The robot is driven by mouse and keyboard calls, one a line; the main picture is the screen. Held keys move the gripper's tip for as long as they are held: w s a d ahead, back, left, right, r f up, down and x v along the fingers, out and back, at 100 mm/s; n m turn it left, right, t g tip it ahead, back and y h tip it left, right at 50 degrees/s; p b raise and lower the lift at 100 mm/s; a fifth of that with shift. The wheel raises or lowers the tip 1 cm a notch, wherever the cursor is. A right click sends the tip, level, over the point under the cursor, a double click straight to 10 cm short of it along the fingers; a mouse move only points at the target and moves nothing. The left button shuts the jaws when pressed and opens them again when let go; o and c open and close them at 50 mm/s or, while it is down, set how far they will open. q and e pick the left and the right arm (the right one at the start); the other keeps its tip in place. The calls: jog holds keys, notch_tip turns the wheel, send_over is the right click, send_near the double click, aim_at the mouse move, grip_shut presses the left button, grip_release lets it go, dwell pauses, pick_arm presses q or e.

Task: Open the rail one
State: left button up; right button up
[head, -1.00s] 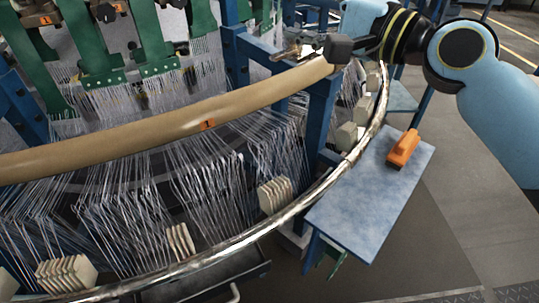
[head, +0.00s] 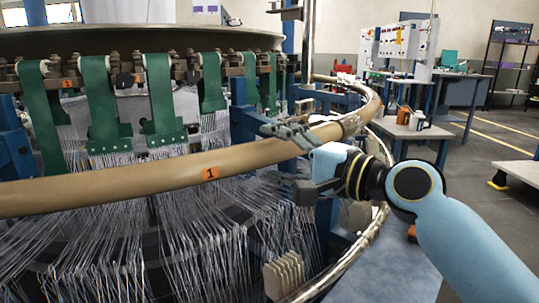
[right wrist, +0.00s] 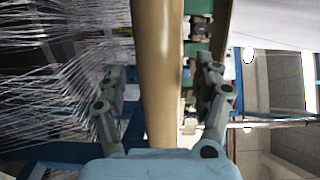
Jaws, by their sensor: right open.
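Rail one (head: 140,187) is a long tan curved tube with an orange label 1 (head: 210,174), spanning the front of the loom above the white threads. My right gripper (head: 283,158) is at the right part of the rail, with one finger above it and one below. In the right wrist view the rail (right wrist: 158,60) runs between the two spread fingers of the right gripper (right wrist: 160,92). Gaps show on both sides, so the jaws are open around the rail and not clamped. My left gripper is not in view.
Green straps (head: 160,100) hang behind the rail. A shiny metal ring (head: 345,258) curves below and to the right, with cream blocks (head: 284,274) beside it. Blue posts (head: 326,212) stand near the gripper. A blue-topped table (head: 395,272) is at lower right.

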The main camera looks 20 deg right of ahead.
jog(key=shift+x, duration=1.2)
grip_shut()
